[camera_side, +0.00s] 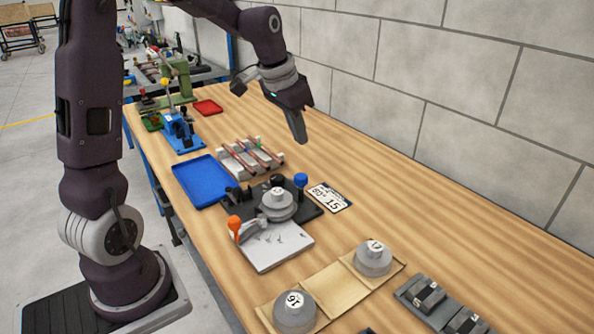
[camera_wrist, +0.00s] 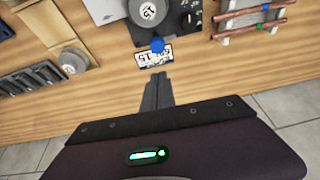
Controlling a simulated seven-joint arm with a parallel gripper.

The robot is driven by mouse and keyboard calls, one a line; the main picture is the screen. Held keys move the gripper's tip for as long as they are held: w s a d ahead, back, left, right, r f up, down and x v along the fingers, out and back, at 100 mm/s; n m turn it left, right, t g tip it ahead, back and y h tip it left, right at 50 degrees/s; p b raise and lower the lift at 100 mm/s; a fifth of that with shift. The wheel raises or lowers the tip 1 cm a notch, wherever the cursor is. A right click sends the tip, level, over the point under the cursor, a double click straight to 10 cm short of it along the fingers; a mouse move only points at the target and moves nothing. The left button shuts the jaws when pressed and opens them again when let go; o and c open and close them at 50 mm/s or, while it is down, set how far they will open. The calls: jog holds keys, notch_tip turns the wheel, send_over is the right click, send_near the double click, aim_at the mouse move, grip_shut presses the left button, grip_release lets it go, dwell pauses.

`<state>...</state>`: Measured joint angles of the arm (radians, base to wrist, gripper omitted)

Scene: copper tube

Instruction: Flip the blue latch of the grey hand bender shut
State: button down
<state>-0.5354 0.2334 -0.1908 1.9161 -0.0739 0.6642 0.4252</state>
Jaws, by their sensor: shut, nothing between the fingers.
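The hand bender (camera_side: 277,210) stands on a dark base plate mid-bench, with a round grey die labelled 15 on top. Its blue latch (camera_side: 301,180) stands up at the plate's back right, near the number card. It also shows as a blue knob in the wrist view (camera_wrist: 157,45). The lever with an orange knob (camera_side: 234,222) is at the front left. My gripper (camera_side: 300,138) is shut and empty, above the bench behind the latch and apart from it. In the wrist view my gripper (camera_wrist: 160,78) points toward the card and knob.
A number card (camera_side: 329,198) lies beside the latch. A grey rack (camera_side: 248,157) holds copper tubes behind the bender. A blue tray (camera_side: 202,181) is to the left. Spare round dies (camera_side: 373,258) stand on a tan mat in front. The bench beneath my gripper is clear; a wall runs behind.

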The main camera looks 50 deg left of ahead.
aim_at(297, 179)
jog(key=w+a+f, duration=0.3)
jog(key=a, duration=0.1)
jog(key=shift+f, duration=0.3)
jog(key=shift+w, duration=0.1)
jog(key=x, duration=1)
jog(key=shift+d+f, duration=0.15)
jog(key=s, duration=0.3)
jog(key=shift+s, duration=0.6)
